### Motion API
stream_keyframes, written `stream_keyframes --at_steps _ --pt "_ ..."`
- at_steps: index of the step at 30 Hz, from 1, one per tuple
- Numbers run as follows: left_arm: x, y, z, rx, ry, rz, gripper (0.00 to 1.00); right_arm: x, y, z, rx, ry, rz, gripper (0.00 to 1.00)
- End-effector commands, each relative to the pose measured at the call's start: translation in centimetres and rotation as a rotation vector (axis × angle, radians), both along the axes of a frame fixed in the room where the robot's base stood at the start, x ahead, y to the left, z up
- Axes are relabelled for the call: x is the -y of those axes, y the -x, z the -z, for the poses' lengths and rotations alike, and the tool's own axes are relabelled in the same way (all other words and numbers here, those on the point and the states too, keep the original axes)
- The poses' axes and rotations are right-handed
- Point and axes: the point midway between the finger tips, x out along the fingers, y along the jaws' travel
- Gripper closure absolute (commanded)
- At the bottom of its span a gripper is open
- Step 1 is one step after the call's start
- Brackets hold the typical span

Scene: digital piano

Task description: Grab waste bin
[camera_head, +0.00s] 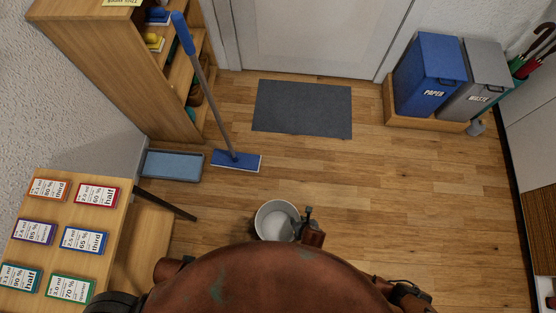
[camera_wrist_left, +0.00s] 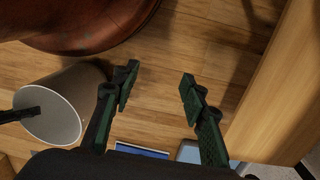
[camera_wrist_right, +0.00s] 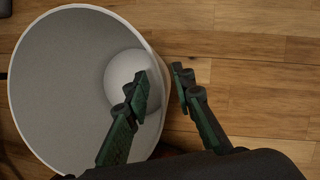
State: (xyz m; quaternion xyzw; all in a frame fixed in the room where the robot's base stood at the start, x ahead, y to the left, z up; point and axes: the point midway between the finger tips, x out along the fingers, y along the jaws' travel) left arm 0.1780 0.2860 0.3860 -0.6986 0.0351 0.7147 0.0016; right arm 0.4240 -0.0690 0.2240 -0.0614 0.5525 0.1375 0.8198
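A round, pale grey waste bin (camera_head: 272,217) with an open top stands on the floor just in front of my body. It also shows in the left wrist view (camera_wrist_left: 62,100) and fills the left of the right wrist view (camera_wrist_right: 60,75). My right gripper (camera_head: 309,217) is at the bin's right rim. In the right wrist view its fingers (camera_wrist_right: 163,78) straddle the rim, one inside and one outside, drawn close together on the wall. My left gripper (camera_wrist_left: 158,85) is open and empty, apart from the bin; its fingers are hidden in the head view.
A table with label cards (camera_head: 84,239) stands at left, near a shelf (camera_head: 105,55). A blue mop (camera_head: 236,160) and tray (camera_head: 172,165) are beyond. Blue paper (camera_head: 428,70) and grey waste (camera_head: 478,75) containers stand at back right. Floor right of the bin is clear.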

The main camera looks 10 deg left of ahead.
Motion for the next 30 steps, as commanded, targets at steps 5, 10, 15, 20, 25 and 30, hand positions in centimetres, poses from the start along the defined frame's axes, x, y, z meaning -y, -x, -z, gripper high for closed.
stream_keyframes --at_steps 5,10,15,20,25,30 --pt "1.1 -1.0 -0.5 0.04 0.028 0.003 0.6 -0.3 -0.4 2.1 -0.005 -0.002 0.0 0.77" --pt "1.5 -1.7 -0.7 0.07 0.042 0.006 0.6 -0.3 -0.8 2.5 -0.002 -0.002 0.0 0.77" --pt "1.5 -1.8 -0.8 0.072 0.042 0.006 0.6 -0.3 -0.9 2.3 0.001 -0.001 0.0 0.77" --pt "1.5 -1.8 -0.8 0.072 0.042 0.006 0.6 -0.3 -0.9 2.3 0.0 -0.001 0.0 0.87" --pt "1.5 -1.8 -0.8 0.072 0.042 0.006 0.6 -0.3 -0.9 2.3 0.0 -0.001 0.0 0.98" --pt "1.5 -1.8 -0.8 0.072 0.042 0.006 0.6 -0.3 -0.9 2.3 0.0 -0.001 0.0 1.0"
